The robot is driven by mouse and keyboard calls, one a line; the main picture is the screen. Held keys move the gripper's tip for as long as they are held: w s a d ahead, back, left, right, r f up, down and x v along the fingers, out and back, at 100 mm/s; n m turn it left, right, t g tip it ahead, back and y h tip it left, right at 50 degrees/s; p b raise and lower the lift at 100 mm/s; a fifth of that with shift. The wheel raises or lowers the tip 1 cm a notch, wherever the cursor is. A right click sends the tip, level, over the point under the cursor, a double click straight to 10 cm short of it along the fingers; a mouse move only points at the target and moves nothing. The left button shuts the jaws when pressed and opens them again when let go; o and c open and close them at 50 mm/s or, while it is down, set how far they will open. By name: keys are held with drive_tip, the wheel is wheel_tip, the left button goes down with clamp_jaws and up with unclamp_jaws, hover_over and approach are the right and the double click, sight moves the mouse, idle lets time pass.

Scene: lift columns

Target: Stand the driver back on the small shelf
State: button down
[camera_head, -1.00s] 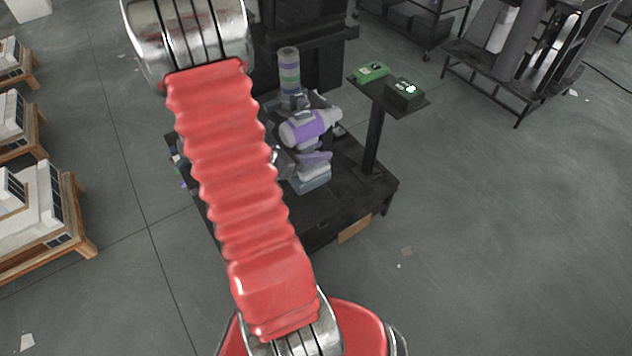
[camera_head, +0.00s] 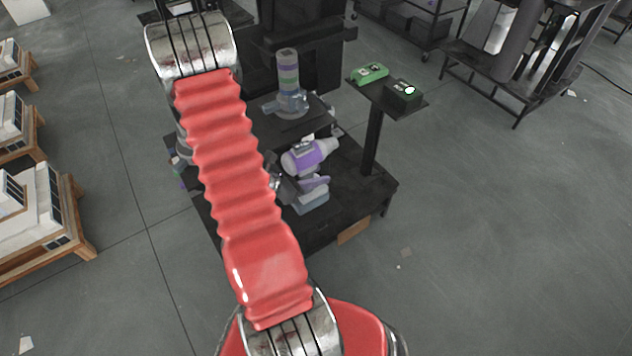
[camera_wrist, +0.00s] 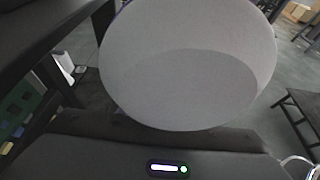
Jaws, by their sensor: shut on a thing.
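The driver (camera_head: 309,155) has a grey and purple body and a blue-grey foot. It lies tilted over the black bench, its nose to the upper right. My dark gripper (camera_head: 290,184) is shut on it at the handle; my red arm partly hides the jaws. In the wrist view the driver (camera_wrist: 190,75) fills the middle as a pale grey rounded face, and the fingertips are hidden. I cannot tell the height gap.
A black post plate (camera_head: 376,92) at right carries a green box (camera_head: 369,73) and a black box (camera_head: 403,94). The bench's front right top (camera_head: 350,205) is bare.

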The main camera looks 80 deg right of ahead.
idle(0.3)
drive_tip(key=shift+f, duration=1.85)
drive_tip(key=shift+f, duration=0.1)
drive_tip(key=c, duration=1.3)
unclamp_jaws()
drive_tip(key=v, duration=1.2)
drive_tip(key=shift+w, duration=0.1)
